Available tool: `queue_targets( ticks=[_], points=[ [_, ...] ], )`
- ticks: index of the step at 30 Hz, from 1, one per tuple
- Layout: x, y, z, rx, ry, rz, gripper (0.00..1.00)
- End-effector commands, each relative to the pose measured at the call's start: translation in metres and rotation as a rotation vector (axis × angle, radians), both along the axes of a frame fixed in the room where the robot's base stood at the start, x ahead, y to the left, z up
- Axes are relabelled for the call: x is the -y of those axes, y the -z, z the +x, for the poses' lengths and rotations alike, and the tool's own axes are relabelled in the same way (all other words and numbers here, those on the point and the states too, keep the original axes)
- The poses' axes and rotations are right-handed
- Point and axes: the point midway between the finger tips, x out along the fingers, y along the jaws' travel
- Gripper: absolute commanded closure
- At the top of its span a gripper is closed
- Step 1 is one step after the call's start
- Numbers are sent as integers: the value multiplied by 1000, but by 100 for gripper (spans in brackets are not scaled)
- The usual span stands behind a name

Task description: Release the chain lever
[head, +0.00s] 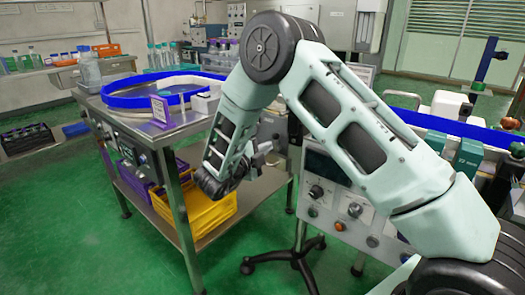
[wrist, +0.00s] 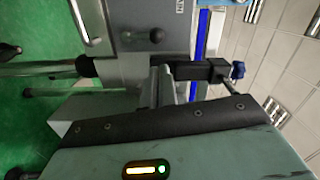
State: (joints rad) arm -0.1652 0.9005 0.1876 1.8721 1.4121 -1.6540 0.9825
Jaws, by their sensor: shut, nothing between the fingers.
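My gripper (wrist: 161,86) is shut and empty in the wrist view, pointing toward a grey machine body. A short lever with a black ball knob (wrist: 155,36) stands out in front of the grey panel, above the fingers in that picture and apart from them. It looks like the chain lever, but I cannot be sure. In the head view my gripper (head: 263,151) is small, beside the left end of the machine with the control panel (head: 340,205). I cannot make out the lever there; my arm covers part of that machine.
A black bracket with a blue knob (wrist: 238,70) is close to the fingers in the wrist view. A steel table (head: 178,122) with a blue-rimmed ring stands left, with a yellow crate (head: 205,212) below. A black wheeled stand base (head: 285,258) is on the floor. Green floor is clear at front left.

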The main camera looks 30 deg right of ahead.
Motion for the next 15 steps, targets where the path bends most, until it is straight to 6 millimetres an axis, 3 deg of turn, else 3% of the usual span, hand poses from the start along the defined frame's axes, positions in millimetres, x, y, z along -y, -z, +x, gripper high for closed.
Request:
queue_targets(
  ticks=[6, 15],
  points=[
    [36, 0, 15, 0, 2, -2, 100],
    [57, 1, 24, -1, 0, 0, 100]
  ],
)
